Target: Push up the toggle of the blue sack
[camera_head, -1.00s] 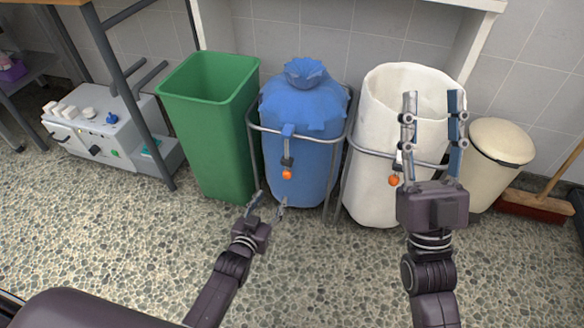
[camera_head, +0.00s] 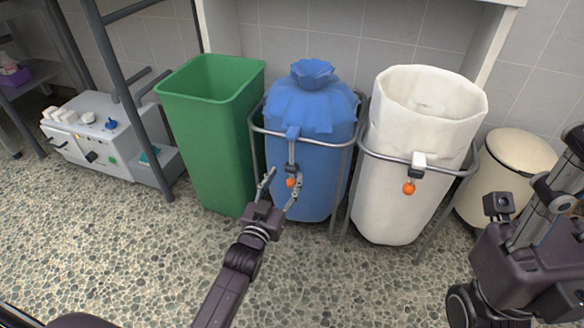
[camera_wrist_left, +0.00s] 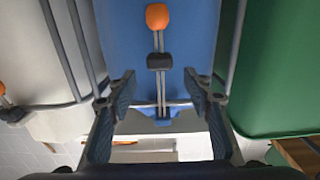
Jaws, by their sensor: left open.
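The blue sack (camera_head: 318,150) hangs in a metal frame, its top gathered into a ruffle. A cord hangs down its front with a dark toggle (camera_head: 291,168) and an orange ball (camera_head: 291,183) at the end. In the left wrist view, upside down, the toggle (camera_wrist_left: 160,61) sits on two cord strands below the orange ball (camera_wrist_left: 157,16). My left gripper (camera_head: 281,187) is open in front of the sack, its fingers either side of the cord line; I see no contact. My right gripper (camera_head: 535,205) is at the right edge, partly cut off.
A green bin (camera_head: 212,140) stands left of the blue sack. A white sack (camera_head: 410,150) with its own orange ball (camera_head: 408,188) stands right of it, then a cream lidded bin (camera_head: 508,170). A grey machine (camera_head: 105,135) is far left. Pebbled floor in front is clear.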

